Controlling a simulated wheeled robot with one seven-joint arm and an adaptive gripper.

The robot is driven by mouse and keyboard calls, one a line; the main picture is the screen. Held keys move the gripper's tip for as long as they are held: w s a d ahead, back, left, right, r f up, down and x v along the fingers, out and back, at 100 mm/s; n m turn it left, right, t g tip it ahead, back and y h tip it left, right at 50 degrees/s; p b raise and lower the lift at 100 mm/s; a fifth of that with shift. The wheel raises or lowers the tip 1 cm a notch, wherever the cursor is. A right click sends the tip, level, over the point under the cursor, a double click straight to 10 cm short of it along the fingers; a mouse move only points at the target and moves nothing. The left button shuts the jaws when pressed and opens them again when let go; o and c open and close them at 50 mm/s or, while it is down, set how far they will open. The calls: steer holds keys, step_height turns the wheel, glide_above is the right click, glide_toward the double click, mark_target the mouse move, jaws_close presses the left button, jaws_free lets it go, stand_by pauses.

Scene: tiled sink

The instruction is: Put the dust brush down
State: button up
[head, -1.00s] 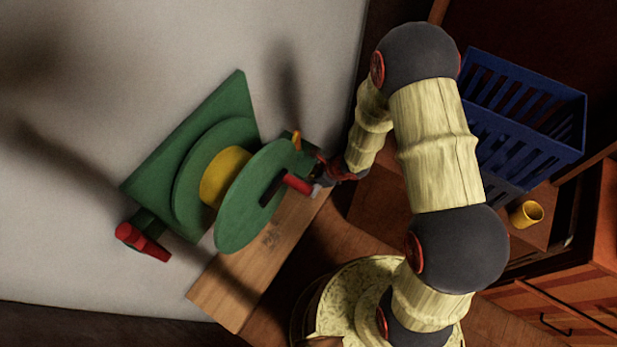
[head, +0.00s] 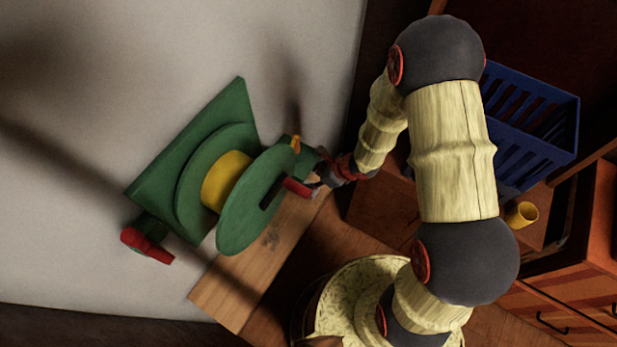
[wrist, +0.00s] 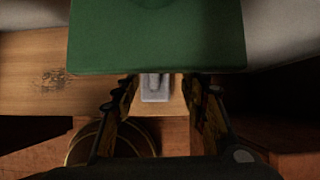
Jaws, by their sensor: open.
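My gripper (head: 320,174) is open beside the right edge of the green reel, above the wooden board (head: 240,290). In the wrist view its two fingers (wrist: 160,92) stand apart. A small light-grey block (wrist: 155,88) shows between the fingertips, over the wooden board, with a gap to each finger. It may be part of the dust brush, but I cannot tell for sure. Its far end is hidden by a green panel (wrist: 155,45). In the head view a short red handle-like piece (head: 297,188) lies just left of my gripper; I cannot tell whether it belongs to the brush.
The green reel with a yellow hub (head: 222,178) stands close left of my gripper. A red-handled piece (head: 145,246) is at its lower left. A blue crate (head: 535,125) and a yellow cup (head: 521,215) are at the right.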

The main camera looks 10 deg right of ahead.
steer(key=s+r+n+y+p, duration=0.1)
steer(key=s+r+n, duration=0.2)
steer(key=r+n, duration=0.8)
steer(key=s+r+n+p, duration=0.1)
steer(key=s+r+n, duration=0.2)
steer(key=r, duration=1.6)
steer(key=s+d+r+n+t+h, duration=0.1)
steer(key=s+d+r+n+h, duration=0.5)
steer(key=s+d+r+n, duration=0.5)
step_height(320, 180, up, 3)
steer(key=shift+s+d+f+t, duration=0.2)
steer(key=shift+s+d+t, duration=0.1)
steer(key=shift+s, duration=0.4)
steer(key=shift+o, duration=0.2)
